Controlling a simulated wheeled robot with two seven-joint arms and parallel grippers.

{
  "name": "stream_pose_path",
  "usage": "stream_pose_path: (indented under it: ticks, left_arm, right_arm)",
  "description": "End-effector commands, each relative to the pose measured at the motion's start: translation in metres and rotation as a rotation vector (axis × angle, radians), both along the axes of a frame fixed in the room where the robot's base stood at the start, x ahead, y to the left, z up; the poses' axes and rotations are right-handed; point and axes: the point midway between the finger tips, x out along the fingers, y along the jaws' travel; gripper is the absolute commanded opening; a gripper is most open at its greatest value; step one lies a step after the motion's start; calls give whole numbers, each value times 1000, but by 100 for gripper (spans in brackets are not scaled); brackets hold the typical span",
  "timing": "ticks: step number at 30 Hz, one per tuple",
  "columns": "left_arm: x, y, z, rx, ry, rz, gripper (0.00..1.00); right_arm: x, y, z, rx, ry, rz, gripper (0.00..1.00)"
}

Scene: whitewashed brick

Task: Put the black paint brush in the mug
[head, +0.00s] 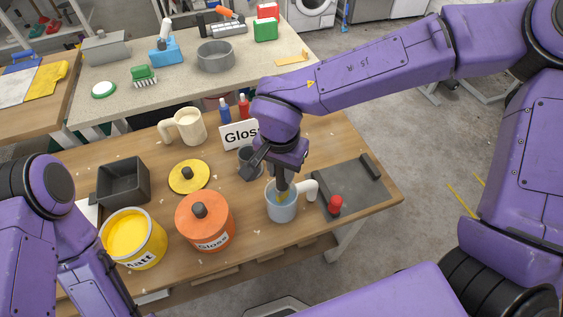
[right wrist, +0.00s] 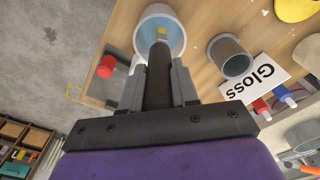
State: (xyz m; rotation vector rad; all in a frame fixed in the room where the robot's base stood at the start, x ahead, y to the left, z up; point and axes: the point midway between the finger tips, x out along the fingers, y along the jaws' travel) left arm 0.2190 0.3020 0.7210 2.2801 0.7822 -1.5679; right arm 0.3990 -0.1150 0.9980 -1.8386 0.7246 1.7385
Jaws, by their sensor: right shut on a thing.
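The black paint brush (right wrist: 158,80) is held between the fingers of my right gripper (head: 284,172), which is shut on its dark handle. The brush points down at the mug (head: 281,208), a light blue-grey mug with a white handle on the right. The brush's yellowish lower part (head: 283,196) shows within the mug's mouth. In the right wrist view the brush's far end lies over the mug's opening (right wrist: 172,22); how deep it reaches is hidden. My left arm is at the lower left of the head view, with its gripper out of view.
A grey cup (head: 246,158) and a Gloss sign (head: 237,134) stand behind the mug. An orange can (head: 205,222) and yellow can (head: 134,240) are to its left. A grey board (head: 345,187) with a red-topped item (head: 335,204) is close on the right.

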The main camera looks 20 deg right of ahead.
Motion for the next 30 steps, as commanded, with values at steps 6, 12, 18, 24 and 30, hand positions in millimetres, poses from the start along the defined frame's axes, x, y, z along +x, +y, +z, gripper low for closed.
stream_pose_path:
  ticks: [6, 12, 18, 24, 30]
  left_arm:
    - [0, 0, 0, 0, 0, 0, 39]
    - [0, 0, 0, 0, 0, 0, 39]
    - [0, 0, 0, 0, 0, 0, 39]
    - [0, 0, 0, 0, 0, 0, 39]
    - [0, 0, -1, 0, 0, 0, 39]
  right_arm:
    - [0, 0, -2, 0, 0, 0, 0]
    - [0, 0, -2, 0, 0, 0, 59]
    - [0, 0, -2, 0, 0, 0, 59]
    - [0, 1, 23, 2, -4, -1, 59]
    - [-2, 3, 71, 2, -4, -1, 59]
